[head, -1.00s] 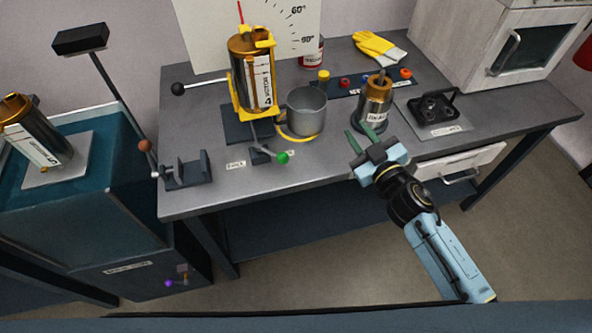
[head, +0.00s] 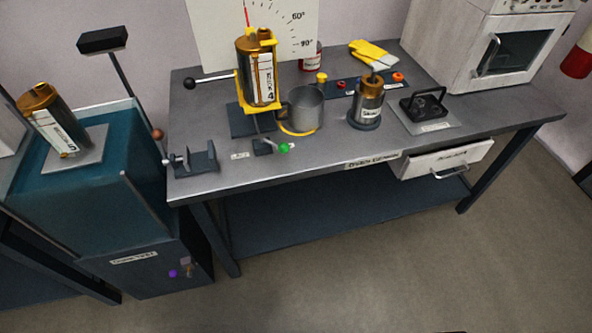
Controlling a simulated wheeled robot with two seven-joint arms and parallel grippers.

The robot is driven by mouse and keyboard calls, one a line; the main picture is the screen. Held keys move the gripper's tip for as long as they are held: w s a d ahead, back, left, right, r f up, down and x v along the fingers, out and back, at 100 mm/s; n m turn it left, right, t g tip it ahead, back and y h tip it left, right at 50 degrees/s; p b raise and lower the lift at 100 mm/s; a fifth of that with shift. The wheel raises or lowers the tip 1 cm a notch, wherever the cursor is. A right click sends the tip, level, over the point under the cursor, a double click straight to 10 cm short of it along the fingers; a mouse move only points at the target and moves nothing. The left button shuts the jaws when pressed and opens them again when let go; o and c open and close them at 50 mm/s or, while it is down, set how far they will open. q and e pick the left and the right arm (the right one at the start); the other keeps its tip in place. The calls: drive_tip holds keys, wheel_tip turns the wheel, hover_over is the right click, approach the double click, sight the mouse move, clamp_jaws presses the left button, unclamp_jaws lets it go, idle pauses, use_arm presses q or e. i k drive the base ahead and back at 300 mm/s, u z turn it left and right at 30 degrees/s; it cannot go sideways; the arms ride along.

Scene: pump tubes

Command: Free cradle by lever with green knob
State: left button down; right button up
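The yellow cradle (head: 243,98) stands on a dark base at the left part of the bench and holds an upright copper-and-white pump tube (head: 263,72). A lever with a black knob (head: 190,83) sticks out from the cradle to the left. The lever with the green knob (head: 284,148) sits low in front of the cradle, near the bench's front edge, its knob pointing right. Neither of my grippers is in the head view.
A grey metal pot (head: 305,110) stands right of the cradle. A second tube (head: 369,98) stands in a round holder farther right. A clamp (head: 195,160) sits at the bench's left front corner. The drawer (head: 445,160) under the bench is slightly open.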

sight(283, 147)
drive_tip(key=k, duration=0.2)
drive_tip(key=z, duration=1.9)
drive_tip(key=i, duration=1.2)
drive_tip(key=u, duration=2.4)
